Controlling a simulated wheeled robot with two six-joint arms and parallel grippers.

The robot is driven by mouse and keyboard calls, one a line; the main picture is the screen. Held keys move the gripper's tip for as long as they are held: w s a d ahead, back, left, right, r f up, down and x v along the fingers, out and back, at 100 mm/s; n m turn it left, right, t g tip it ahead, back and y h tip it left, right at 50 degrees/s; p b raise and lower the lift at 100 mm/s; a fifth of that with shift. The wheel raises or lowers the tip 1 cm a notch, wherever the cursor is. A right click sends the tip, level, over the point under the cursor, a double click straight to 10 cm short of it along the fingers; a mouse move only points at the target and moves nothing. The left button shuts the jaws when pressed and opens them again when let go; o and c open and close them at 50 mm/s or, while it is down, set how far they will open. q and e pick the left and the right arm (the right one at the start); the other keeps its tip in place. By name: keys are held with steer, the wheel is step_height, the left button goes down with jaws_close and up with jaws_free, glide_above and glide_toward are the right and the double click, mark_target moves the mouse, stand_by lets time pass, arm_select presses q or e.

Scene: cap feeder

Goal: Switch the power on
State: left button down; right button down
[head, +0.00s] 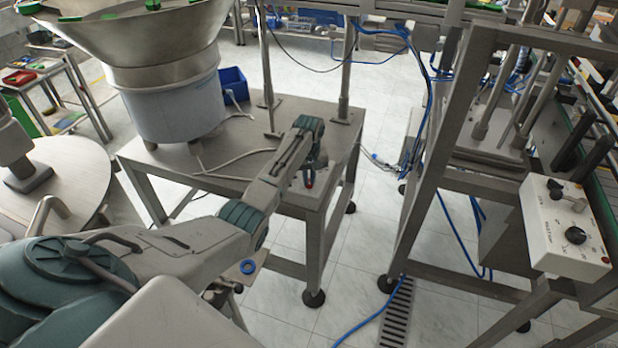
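A white control box (566,228) is mounted on the machine frame at the right. Its sloped face carries a large black rotary knob (576,236), a smaller black knob near the top and a small red part near its lower right corner. My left arm reaches from the lower left over the steel table. My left gripper (313,168) points down near the table's right front corner, beside a small red and dark part (308,181). I cannot tell whether they touch, or whether the fingers are open. The markings are too small to read. My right gripper is out of view.
A large steel feeder bowl (165,75) stands on the steel table (225,160), with a blue bin (233,84) behind it. A round table (60,185) stands at the left. Blue hoses and a floor drain (397,315) lie between the steel table and the machine frame (425,190).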

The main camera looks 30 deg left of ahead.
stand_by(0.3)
arm_select(q)
steer(key=shift+r+m+p, duration=0.2)
steer(key=shift+m+p, duration=0.65)
steer(key=shift+m, duration=0.05)
steer(key=m+p, duration=0.2)
steer(key=m, duration=0.1)
steer(key=m+p, duration=0.1)
steer(key=m, duration=0.2)
steer(key=shift+m, duration=0.4)
steer(key=shift+f+m+p, duration=0.1)
steer(key=shift+m+p, duration=0.35)
steer(key=shift+m, duration=1.15)
steer(key=shift+w, duration=0.1)
steer(key=c, duration=1.5)
jaws_free()
step_height(320, 180, up, 11)
steer(key=shift+f+b, duration=0.15)
steer(key=shift+b, duration=0.8)
